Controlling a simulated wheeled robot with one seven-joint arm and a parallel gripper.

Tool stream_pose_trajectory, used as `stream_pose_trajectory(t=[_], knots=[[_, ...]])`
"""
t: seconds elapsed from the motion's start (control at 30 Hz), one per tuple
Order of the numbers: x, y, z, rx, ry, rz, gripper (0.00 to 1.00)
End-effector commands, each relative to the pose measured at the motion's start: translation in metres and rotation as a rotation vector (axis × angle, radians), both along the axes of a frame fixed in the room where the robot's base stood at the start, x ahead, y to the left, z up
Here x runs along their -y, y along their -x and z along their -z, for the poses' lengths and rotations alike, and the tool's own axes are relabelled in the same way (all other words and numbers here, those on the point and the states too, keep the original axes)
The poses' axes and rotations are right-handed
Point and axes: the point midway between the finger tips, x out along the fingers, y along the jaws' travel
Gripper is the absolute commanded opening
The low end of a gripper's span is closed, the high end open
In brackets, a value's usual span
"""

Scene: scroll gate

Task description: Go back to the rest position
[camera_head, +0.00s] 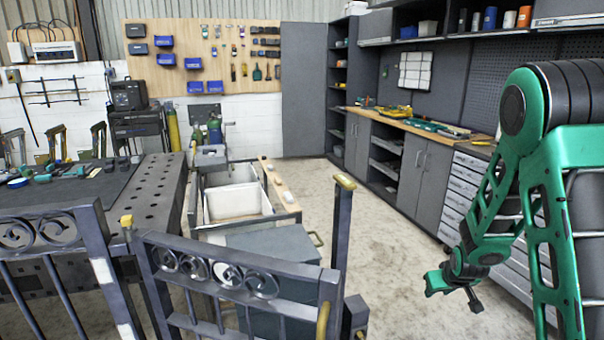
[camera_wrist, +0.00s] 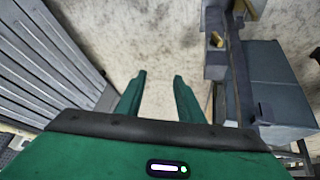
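My gripper (camera_head: 455,292) hangs low at the end of my green arm, in the right part of the head view, over the concrete floor. In the wrist view its two green fingers (camera_wrist: 159,78) are apart with bare floor between them. The dark metal scroll gate (camera_head: 225,278) stands to the left of my gripper in the head view, clear of it. In the wrist view, dark metalwork with a brass-coloured piece (camera_wrist: 215,40) shows to the right of the fingers, also apart from them.
A fence panel (camera_head: 45,240) and perforated metal table (camera_head: 150,200) stand left. A post (camera_head: 342,215) rises by the gate. A grey cart with white bins (camera_head: 238,203) stands behind. Grey cabinets (camera_head: 420,175) line the right. The floor (camera_head: 395,250) between is clear.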

Motion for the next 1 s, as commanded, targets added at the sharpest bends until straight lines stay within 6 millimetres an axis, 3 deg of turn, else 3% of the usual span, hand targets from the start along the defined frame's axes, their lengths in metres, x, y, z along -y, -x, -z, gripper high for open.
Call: stream_pose_trajectory(t=[0.1,0.47,0.7,1.0], knots=[[0.013,0.030,-0.033,-0.047,-0.019,0.059,0.34],[0.037,0.145,-0.111,-0.211,-0.096,0.248,0.34],[0.036,0.234,-0.151,-0.318,-0.161,0.377,0.34],[0.018,0.342,-0.185,-0.441,-0.254,0.521,0.34]])
